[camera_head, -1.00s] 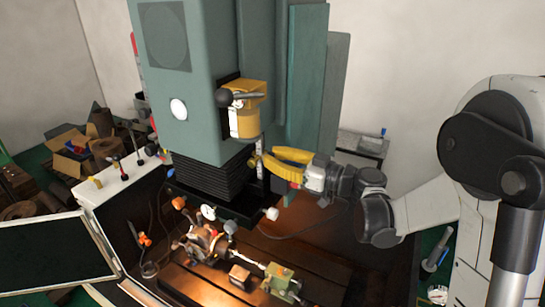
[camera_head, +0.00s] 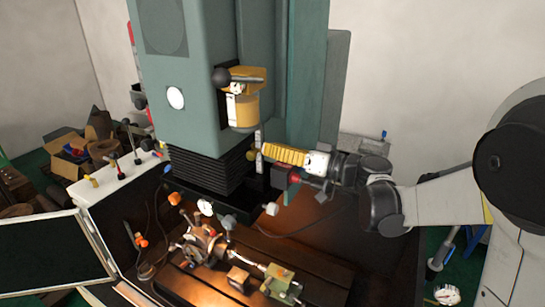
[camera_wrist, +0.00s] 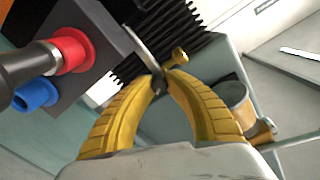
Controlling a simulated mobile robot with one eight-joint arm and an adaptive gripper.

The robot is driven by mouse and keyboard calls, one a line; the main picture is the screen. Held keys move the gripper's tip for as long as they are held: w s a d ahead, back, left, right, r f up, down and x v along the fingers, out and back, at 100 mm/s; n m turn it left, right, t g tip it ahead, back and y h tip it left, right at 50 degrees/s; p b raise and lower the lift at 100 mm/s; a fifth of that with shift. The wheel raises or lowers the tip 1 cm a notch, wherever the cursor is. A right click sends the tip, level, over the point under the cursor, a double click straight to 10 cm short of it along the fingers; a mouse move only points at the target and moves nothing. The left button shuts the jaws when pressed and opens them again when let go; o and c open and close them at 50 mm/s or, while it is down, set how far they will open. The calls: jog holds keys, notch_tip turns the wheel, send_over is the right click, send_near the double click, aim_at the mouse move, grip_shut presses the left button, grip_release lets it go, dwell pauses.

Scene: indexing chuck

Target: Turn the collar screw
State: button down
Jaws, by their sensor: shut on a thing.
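My gripper (camera_head: 262,152) reaches in from the right with its yellow ribbed fingers, beside the column of the green machine. In the wrist view its fingertips (camera_wrist: 160,80) come together at a small brass screw (camera_wrist: 180,57), which I take to be the collar screw. Its brass head shows just beyond the tips, and the gripped part is hidden between them. The screw (camera_head: 251,155) also shows at the finger ends in the head view, by a thin upright steel rod (camera_head: 259,137). The screw's turn angle cannot be read.
A dark block with a red knob (camera_wrist: 70,50) and a blue knob (camera_wrist: 36,93) is close to the left finger in the wrist view. A yellow housing with a black-ball lever (camera_head: 222,77) is above my gripper. Below, a chuck (camera_head: 203,243) stands on the machine bed (camera_head: 335,275).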

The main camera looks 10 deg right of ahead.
jog(key=m+b, duration=0.2)
jog(key=m, duration=0.2)
jog(key=shift+f+b, duration=0.1)
jog(key=shift+b, duration=0.25)
jog(key=m+b, duration=0.1)
jog(key=m, duration=0.3)
jog(key=shift+g+b, duration=0.3)
jog(key=shift+b, duration=0.1)
jog(key=m+b, duration=0.1)
jog(key=m, duration=0.2)
jog(key=shift+b, duration=0.3)
jog(key=m+b, duration=0.1)
jog(key=m, duration=0.3)
jog(key=shift+m+b, duration=0.35)
jog(key=shift+m, duration=0.05)
jog(key=m+b, duration=0.1)
jog(key=m, duration=0.3)
jog(key=shift+y, duration=0.3)
jog(key=m+b, duration=0.1)
jog(key=m, duration=0.3)
jog(key=shift+g, duration=0.3)
jog(key=m+b, duration=0.1)
jog(key=m, duration=0.3)
jog(key=m+b, duration=0.1)
jog(key=m, duration=0.3)
jog(key=shift+y, duration=0.3)
jog(key=shift+m, duration=0.4)
